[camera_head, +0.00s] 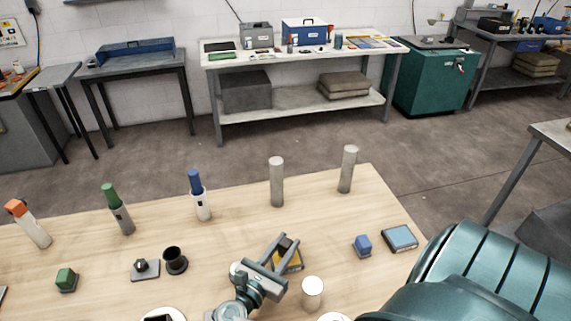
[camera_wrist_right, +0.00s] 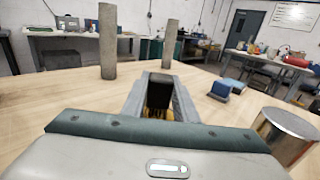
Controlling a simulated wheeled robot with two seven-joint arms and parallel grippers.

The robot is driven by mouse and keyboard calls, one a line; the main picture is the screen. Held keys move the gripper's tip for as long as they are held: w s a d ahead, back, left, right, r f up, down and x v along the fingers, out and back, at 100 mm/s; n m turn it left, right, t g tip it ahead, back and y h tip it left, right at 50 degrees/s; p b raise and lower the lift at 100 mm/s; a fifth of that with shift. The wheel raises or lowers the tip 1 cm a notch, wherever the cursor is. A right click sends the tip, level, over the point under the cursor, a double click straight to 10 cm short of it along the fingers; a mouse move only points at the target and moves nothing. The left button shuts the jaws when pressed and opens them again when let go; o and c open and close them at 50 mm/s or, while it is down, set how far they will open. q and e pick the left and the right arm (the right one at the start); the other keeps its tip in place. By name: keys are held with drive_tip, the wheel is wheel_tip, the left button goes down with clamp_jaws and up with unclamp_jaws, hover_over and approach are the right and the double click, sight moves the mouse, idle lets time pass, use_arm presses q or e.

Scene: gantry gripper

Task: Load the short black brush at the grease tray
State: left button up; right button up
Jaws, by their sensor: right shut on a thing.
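My right gripper (camera_head: 290,241) reaches in from the bottom centre of the head view and is shut on a small dark block, which looks like the short black brush (camera_head: 286,245). The dark block also shows between the fingers in the right wrist view (camera_wrist_right: 158,79). The yellow-edged grease tray (camera_head: 292,264) lies under and beside the fingers. Yellow also shows below the brush in the wrist view (camera_wrist_right: 156,101). Whether the brush touches the tray is hidden by the fingers. My left gripper is not in view.
Two grey posts (camera_head: 276,182) (camera_head: 347,170) stand behind the gripper. A pale cylinder (camera_head: 312,292) stands close at its right. A blue block (camera_head: 362,245) and a blue-topped tray (camera_head: 400,238) lie farther right. A black cup (camera_head: 174,261) and green block (camera_head: 66,279) are left.

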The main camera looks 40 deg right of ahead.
sight(285, 242)
drive_tip(key=shift+f+b, duration=0.3)
drive_tip(key=shift+f, duration=0.2)
idle(0.5)
drive_tip(key=shift+s+f, duration=0.1)
drive_tip(key=shift+f, duration=0.15)
idle(1.8)
drive_tip(key=shift+r+p, duration=0.1)
drive_tip(key=shift+p, duration=0.2)
wheel_tip(285, 242, up, 7)
drive_tip(key=p, duration=0.7)
drive_tip(key=shift+r, duration=0.15)
drive_tip(key=shift+w, duration=0.25)
idle(0.6)
